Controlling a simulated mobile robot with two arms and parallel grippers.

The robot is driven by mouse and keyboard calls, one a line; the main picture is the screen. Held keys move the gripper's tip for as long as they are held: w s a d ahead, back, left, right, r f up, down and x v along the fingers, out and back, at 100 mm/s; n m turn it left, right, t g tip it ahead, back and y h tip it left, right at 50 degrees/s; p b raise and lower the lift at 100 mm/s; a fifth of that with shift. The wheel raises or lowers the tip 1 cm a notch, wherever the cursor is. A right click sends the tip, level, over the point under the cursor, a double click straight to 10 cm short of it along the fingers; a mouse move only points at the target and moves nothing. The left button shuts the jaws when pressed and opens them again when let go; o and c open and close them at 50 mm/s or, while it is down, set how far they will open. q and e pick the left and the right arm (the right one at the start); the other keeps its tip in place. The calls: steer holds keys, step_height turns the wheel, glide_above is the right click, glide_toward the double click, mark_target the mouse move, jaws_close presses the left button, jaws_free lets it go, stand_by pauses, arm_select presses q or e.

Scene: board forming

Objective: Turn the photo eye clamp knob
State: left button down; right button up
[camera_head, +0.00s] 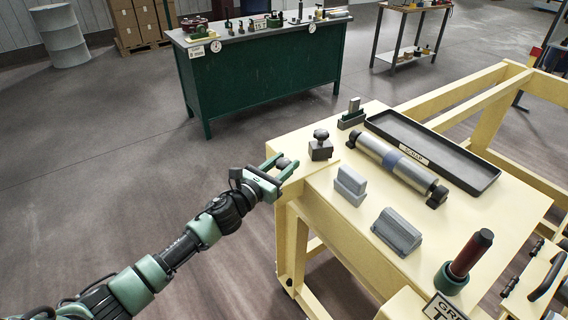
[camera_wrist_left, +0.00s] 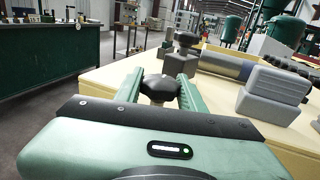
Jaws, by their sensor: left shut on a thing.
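A dark lobed knob (camera_wrist_left: 160,88) sits between the fingers of my left gripper (camera_wrist_left: 160,92) in the left wrist view, one finger against each side. In the head view my left gripper (camera_head: 279,172) is at the left edge of the cream table (camera_head: 330,215), with the knob's rounded top (camera_head: 284,163) showing between its fingers. The knob's mount and the photo eye are hidden or cannot be made out. My right gripper is not in view.
A dark block with a black knob (camera_head: 320,146) stands near the held knob. Grey blocks (camera_head: 350,184), a silver cylinder (camera_head: 390,160), a black tray (camera_head: 433,150) and a red-handled tool (camera_head: 467,260) occupy the table. A green bench (camera_head: 260,80) stands beyond open floor.

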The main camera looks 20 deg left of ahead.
arm_select(q)
steer(key=shift+n+y, duration=0.3)
steer(key=shift+y, duration=0.2)
steer(key=n+y, duration=0.2)
steer(key=y, duration=0.1)
steer(key=n+t+y, duration=0.1)
steer(key=n+y, duration=0.1)
steer(key=y, duration=0.2)
steer(key=shift+n+b, duration=0.3)
steer(key=shift+b, duration=0.1)
steer(key=n+y, duration=0.2)
steer(key=n+g+y+b, duration=0.1)
steer(key=y, duration=0.2)
steer(key=shift+n+g+y, duration=0.3)
steer(key=shift+n, duration=0.1)
steer(key=n+g+y+b, duration=0.2)
steer(key=n+g+y, duration=0.1)
steer(key=y, duration=0.1)
steer(key=shift+f+y, duration=0.1)
steer(key=shift+y, duration=0.2)
steer(key=shift+a+n+g+y+b, duration=0.15)
steer(key=shift+n+g+y+b, duration=1.45)
steer(key=shift+n+g, duration=0.25)
steer(key=shift+g, duration=0.25)
steer(key=c, duration=0.9)
jaws_free()
steer(key=shift+a, duration=0.1)
steer(key=shift+o, duration=0.2)
